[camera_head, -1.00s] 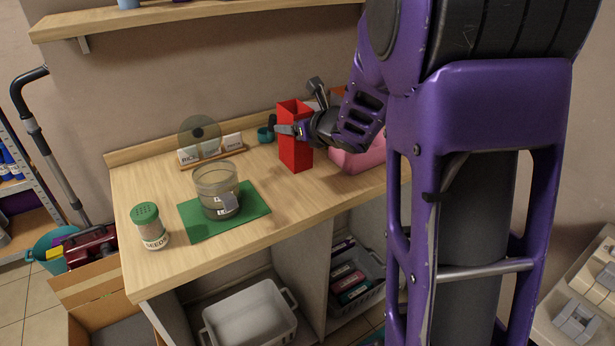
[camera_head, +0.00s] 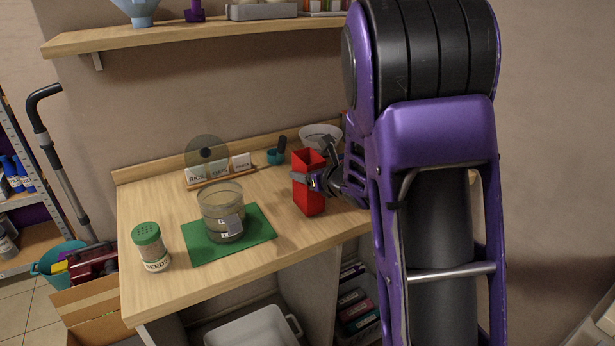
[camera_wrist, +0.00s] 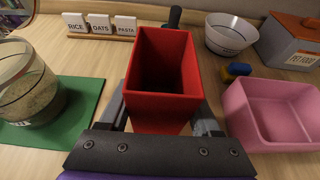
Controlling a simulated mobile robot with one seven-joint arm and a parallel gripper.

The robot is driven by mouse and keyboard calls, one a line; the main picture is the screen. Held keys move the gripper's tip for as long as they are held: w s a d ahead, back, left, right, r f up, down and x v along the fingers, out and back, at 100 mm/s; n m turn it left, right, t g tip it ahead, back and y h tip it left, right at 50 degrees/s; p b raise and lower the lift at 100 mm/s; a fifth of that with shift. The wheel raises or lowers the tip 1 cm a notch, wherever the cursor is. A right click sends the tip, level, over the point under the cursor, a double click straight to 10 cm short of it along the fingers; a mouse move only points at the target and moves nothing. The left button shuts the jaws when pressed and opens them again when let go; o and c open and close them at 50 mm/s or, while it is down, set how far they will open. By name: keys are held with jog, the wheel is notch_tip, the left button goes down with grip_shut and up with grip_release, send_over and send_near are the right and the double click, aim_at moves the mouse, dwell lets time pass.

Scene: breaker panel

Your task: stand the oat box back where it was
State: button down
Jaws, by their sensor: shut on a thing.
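The oat box, a tall red open-topped box (camera_head: 308,190), is upright over the right part of the wooden counter. My gripper (camera_head: 307,180) is shut on its sides, reaching in from the right. In the wrist view the red box (camera_wrist: 160,98) stands between my fingers (camera_wrist: 162,115), and its inside looks dark. I cannot tell whether its base touches the counter. A rack of small signs (camera_head: 220,172) stands at the back, reading RICE, apparently OATS, and PASTA; it also shows in the wrist view (camera_wrist: 98,25).
A clear jar (camera_head: 222,212) of grain stands on a green mat (camera_head: 262,232). A green-lidded seeds shaker (camera_head: 151,248) is at the front left. A pink bin (camera_wrist: 275,112), a white bowl (camera_wrist: 232,36) and a grey box (camera_wrist: 290,42) are right of the red box. A teal scoop (camera_head: 276,157) lies behind.

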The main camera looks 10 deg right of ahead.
jog(key=shift+f, duration=0.25)
jog(key=shift+f, duration=0.2)
jog(key=shift+c, duration=0.4)
grip_release()
jog(key=shift+r, duration=0.15)
jog(key=shift+r, duration=0.2)
jog(key=v, duration=1.2)
jog(key=shift+f, duration=0.2)
